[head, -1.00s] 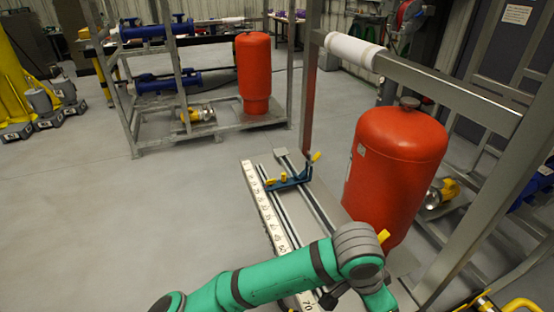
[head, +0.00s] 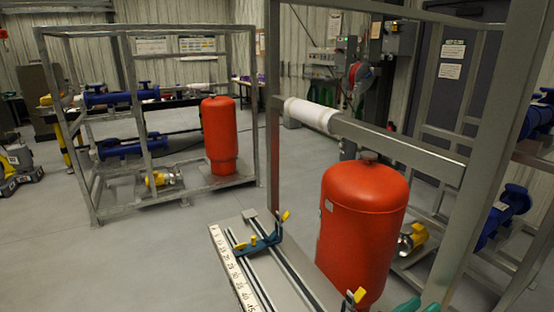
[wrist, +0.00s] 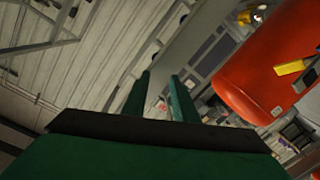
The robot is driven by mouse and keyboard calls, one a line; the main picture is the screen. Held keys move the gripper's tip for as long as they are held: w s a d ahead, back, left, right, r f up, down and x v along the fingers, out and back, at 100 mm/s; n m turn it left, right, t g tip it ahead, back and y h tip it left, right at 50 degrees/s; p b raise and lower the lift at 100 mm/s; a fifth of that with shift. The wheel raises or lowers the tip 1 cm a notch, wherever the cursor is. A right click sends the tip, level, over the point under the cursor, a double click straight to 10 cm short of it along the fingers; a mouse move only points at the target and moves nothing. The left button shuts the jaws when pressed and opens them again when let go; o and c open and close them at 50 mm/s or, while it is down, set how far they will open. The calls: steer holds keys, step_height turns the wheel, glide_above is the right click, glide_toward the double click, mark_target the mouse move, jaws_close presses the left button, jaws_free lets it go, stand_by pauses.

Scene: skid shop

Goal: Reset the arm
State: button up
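My gripper (wrist: 160,88) shows in the wrist view as two green fingers standing apart, with nothing visible between them. The wrist view is tilted, with the ribbed wall and metal frame to the left and a red tank (wrist: 260,70) to the right. In the head view only small green pieces of my arm (head: 408,305) show at the bottom edge, right of the large red tank (head: 362,215). My gripper cannot be made out in the head view.
A bench with a white scale (head: 236,275) and rails carries a blue clamp (head: 262,244) with yellow handles. A grey skid frame (head: 398,147) with a white roll (head: 311,114) surrounds the tank. Another frame (head: 92,165) stands behind. Open floor (head: 130,260) lies to the left.

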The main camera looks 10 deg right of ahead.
steer(key=s+a+f+n+t+y, duration=0.3)
steer(key=a+f+n+t+y, duration=0.8)
steer(key=a+f, duration=0.65)
steer(key=s+a+f+m+g+y, duration=0.1)
steer(key=s+a+f+y, duration=0.1)
steer(key=s+a, duration=0.7)
steer(key=s+a+f+m+g+y, duration=0.1)
steer(key=s+a+f+m+y, duration=0.1)
steer(key=s+a, duration=0.6)
steer(key=s+f, duration=0.1)
steer(key=s, duration=0.4)
steer(key=shift+s+a+f+m+y, duration=0.2)
steer(key=shift+a+f+m+y, duration=0.1)
steer(key=shift+a+f+y, duration=0.1)
